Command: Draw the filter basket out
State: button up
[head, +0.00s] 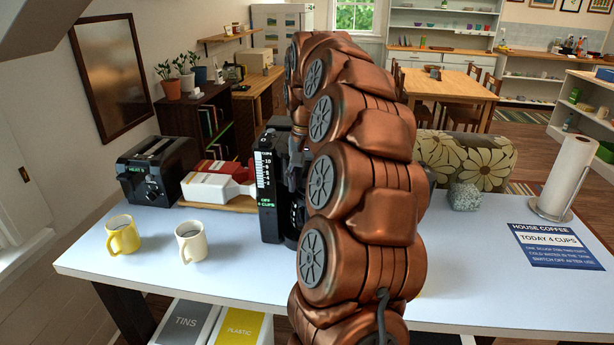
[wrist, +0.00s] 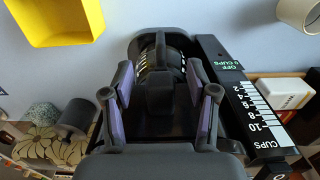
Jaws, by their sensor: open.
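The black coffee machine (head: 272,195) stands on the table, partly hidden behind my copper arm in the head view. In the wrist view its side panel (wrist: 235,85) with the cup scale is close on the right. My gripper (wrist: 160,82) is open, its purple-padded fingers spread to either side of a dark block (wrist: 160,98) at the machine's front. This block looks like the filter basket's handle, but dark on dark makes it hard to tell. Ribbed dark parts show behind it. I cannot tell whether the fingers touch it. The gripper is hidden in the head view.
A yellow open container (wrist: 62,22) is close at upper left in the wrist view. Yellow mug (head: 122,236), white mug (head: 191,243), toaster (head: 157,170) and red-white packet (head: 212,182) stand left. A speckled block (head: 464,197) and paper roll (head: 568,178) stand right.

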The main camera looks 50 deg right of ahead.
jog(key=shift+c, duration=0.4)
grip_shut()
dwell(0.6)
